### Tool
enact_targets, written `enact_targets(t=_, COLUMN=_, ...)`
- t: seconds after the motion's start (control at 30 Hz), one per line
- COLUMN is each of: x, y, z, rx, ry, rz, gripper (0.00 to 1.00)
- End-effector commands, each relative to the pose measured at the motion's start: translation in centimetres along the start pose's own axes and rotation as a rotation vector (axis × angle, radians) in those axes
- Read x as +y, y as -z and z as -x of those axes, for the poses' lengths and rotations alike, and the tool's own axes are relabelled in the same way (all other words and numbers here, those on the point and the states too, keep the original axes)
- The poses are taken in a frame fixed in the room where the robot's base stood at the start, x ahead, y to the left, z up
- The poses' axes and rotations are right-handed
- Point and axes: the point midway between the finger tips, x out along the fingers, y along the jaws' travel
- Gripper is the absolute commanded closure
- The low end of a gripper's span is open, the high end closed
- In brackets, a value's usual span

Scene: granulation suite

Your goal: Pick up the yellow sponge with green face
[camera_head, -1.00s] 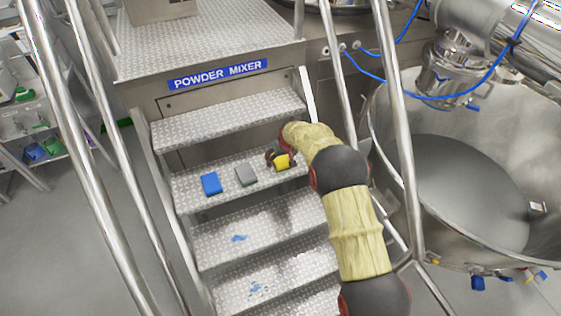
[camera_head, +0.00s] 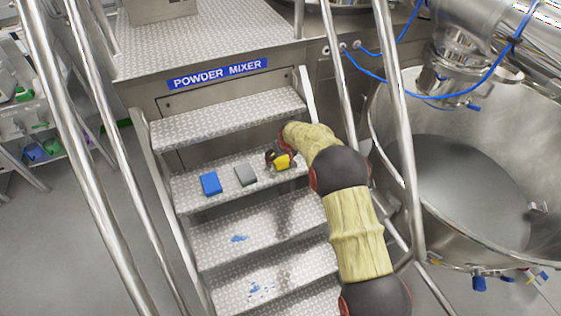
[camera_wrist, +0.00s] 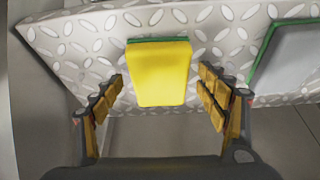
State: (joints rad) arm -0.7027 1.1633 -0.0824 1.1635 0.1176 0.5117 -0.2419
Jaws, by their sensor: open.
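The yellow sponge with green face (camera_wrist: 158,74) shows in the wrist view between my two open fingers. Its green face (camera_wrist: 157,40) shows as a thin strip along its upper edge. A gap is visible on each side of the sponge. In the head view the sponge (camera_head: 282,162) is at the right end of a tread on the metal stairs. My gripper (camera_wrist: 160,97) is open and reaches to that spot; in the head view my gripper (camera_head: 275,158) partly hides the sponge.
A grey block (camera_head: 246,175) and a blue block (camera_head: 210,183) lie on the same tread (camera_head: 225,172), left of the sponge. A grey pad with green edging (camera_wrist: 290,55) shows right in the wrist view. Metal handrails (camera_head: 397,120) flank the stairs.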

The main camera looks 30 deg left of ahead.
Motion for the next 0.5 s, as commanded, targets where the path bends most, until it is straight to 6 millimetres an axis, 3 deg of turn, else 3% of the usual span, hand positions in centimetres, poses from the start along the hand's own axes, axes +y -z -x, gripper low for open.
enact_targets(t=0.23, x=0.00, y=0.03, z=0.03, rx=0.000, ry=0.000, rz=0.000, gripper=0.26)
enact_targets(t=0.5, x=0.00, y=0.02, z=0.02, rx=0.000, ry=0.000, rz=0.000, gripper=0.42)
